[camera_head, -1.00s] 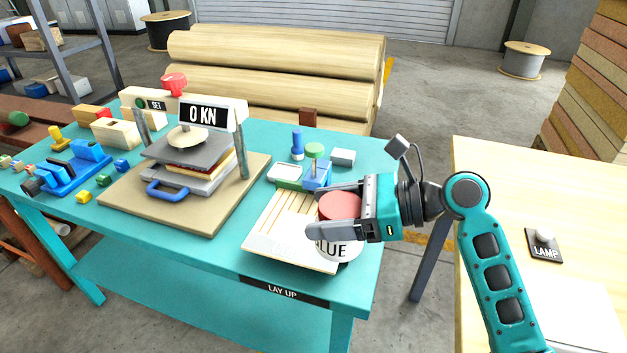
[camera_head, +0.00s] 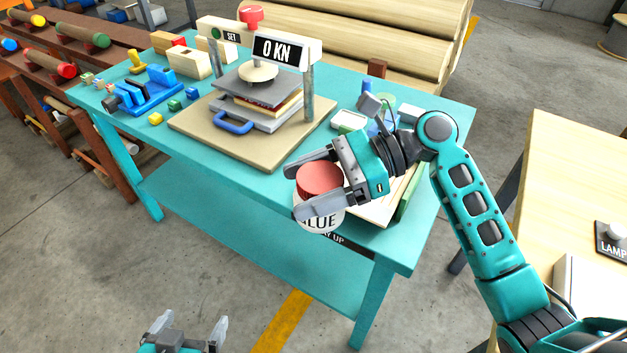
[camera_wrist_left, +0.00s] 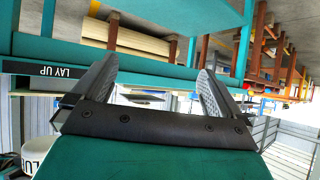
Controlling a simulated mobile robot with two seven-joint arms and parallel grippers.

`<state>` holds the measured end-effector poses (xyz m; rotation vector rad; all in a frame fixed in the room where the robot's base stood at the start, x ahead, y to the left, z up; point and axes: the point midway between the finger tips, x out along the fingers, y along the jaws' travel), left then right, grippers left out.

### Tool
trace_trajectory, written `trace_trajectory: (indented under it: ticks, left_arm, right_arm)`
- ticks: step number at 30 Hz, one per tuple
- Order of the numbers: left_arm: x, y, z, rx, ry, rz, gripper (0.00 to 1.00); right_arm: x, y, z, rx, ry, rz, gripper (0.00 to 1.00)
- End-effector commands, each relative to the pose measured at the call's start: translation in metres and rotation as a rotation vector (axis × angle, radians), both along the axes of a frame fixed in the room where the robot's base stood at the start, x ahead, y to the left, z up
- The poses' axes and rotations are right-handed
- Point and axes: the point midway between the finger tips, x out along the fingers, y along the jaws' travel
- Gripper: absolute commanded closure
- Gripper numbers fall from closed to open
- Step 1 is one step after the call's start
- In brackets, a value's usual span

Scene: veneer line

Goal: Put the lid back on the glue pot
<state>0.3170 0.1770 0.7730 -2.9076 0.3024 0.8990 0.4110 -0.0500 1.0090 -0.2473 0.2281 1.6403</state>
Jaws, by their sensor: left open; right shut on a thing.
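The white glue pot (camera_head: 319,222) with its dark lettering is in my right gripper (camera_head: 316,178), off the table's front edge. A round red lid (camera_head: 320,174) shows at the top of the pot, between the fingers. The fingers hide the join, so I cannot tell whether the lid is seated. My left gripper (camera_head: 188,330) is open and empty, low at the bottom of the head view, well apart from the pot. In the left wrist view its two fingers (camera_wrist_left: 152,92) are spread with nothing between them, and part of the pot (camera_wrist_left: 36,156) shows at lower left.
The teal table (camera_head: 255,185) carries a press (camera_head: 262,95), blue blocks and a layup board (camera_head: 375,208) beside my right arm. A pale wooden table (camera_head: 560,165) stands at the right. Open floor lies in front of the teal table.

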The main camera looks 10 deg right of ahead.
Motion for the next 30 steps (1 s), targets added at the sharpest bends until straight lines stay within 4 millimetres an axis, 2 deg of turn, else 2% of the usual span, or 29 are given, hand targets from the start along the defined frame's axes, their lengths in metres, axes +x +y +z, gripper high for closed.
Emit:
trace_trajectory:
  ticks: [5,11,22,30]
  left_arm:
    - [-0.001,0.0,-0.001,0.002,0.004,-0.002,0.0]
    - [-0.013,0.002,0.005,0.003,0.007,-0.002,0.0]
    - [-0.068,0.014,0.045,0.001,0.006,-0.001,0.0]
    - [-0.093,0.019,0.064,0.001,0.002,-0.001,0.0]
  right_arm:
    - [0.0,0.0,0.0,0.001,-0.001,-0.002,1.0]
    - [0.0,0.0,0.001,0.001,-0.001,-0.002,1.0]
    - [0.0,0.0,0.001,0.002,-0.001,-0.003,1.0]
    - [0.0,0.0,0.001,0.002,-0.001,-0.003,1.0]
